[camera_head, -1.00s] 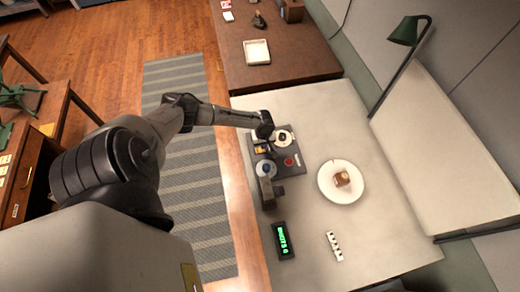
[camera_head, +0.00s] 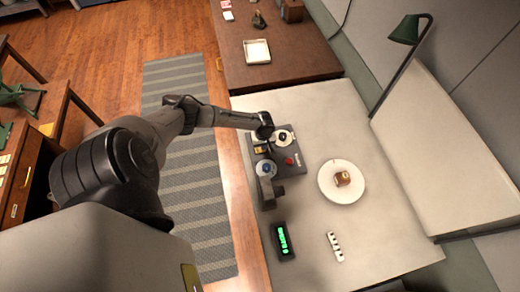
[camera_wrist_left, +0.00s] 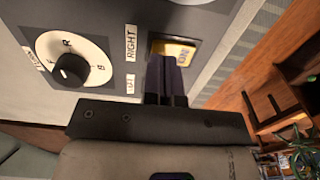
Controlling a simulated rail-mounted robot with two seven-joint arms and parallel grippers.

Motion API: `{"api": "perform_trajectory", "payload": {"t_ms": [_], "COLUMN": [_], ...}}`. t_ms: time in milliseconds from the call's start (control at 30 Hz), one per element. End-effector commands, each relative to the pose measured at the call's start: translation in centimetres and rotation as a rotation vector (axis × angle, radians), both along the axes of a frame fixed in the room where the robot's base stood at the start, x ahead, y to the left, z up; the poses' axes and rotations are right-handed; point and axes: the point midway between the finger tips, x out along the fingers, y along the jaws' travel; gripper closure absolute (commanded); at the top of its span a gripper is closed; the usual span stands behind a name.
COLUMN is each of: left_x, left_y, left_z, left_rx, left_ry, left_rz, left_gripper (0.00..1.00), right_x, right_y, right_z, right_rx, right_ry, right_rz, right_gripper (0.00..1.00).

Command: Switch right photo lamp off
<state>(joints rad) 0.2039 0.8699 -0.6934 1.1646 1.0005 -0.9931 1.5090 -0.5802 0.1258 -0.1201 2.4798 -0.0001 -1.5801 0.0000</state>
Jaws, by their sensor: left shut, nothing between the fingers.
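A dark control box (camera_head: 296,172) lies on the pale table, with white dials and a red button (camera_head: 289,161). My left gripper (camera_head: 262,145) is over its upper left part. In the left wrist view its closed fingers (camera_wrist_left: 166,76) reach to the yellow switch (camera_wrist_left: 175,49), beside a label reading RIGHT (camera_wrist_left: 131,43). They overlap the switch's lower edge; whether they touch it I cannot tell. A white dial with a black knob (camera_wrist_left: 70,69) is left of the switch. Which photo lamp the switch belongs to is not shown beyond its label. My right gripper is not in view.
A green-lit display (camera_head: 283,241) and a striped strip (camera_head: 335,246) lie nearer. A green lamp (camera_head: 405,30) stands behind.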

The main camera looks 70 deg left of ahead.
Motion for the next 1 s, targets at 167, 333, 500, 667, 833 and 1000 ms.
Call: {"api": "perform_trajectory", "payload": {"t_ms": [167,333,500,667,833,1000], "left_x": [0.0,0.0,0.0,0.0,0.0,0.0], "left_y": [0.0,0.0,0.0,0.0,0.0,0.0], "left_z": [-0.3,-0.6,-0.8,-1.0,-1.3,-1.5], "left_rx": [0.0,0.0,0.0,0.0,0.0,0.0], "left_ry": [0.0,0.0,0.0,0.0,0.001,0.001], "left_rz": [0.0,0.0,0.0,0.0,0.001,0.001], "left_gripper": [1.0,1.0,1.0,1.0,1.0,1.0], "right_x": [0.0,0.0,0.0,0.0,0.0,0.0], "right_y": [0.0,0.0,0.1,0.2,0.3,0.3], "right_z": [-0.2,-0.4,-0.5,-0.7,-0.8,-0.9], "right_rx": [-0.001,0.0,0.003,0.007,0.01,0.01], "right_ry": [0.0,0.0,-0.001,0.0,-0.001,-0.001], "right_rz": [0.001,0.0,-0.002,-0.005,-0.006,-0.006], "right_gripper": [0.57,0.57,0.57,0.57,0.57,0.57]}}
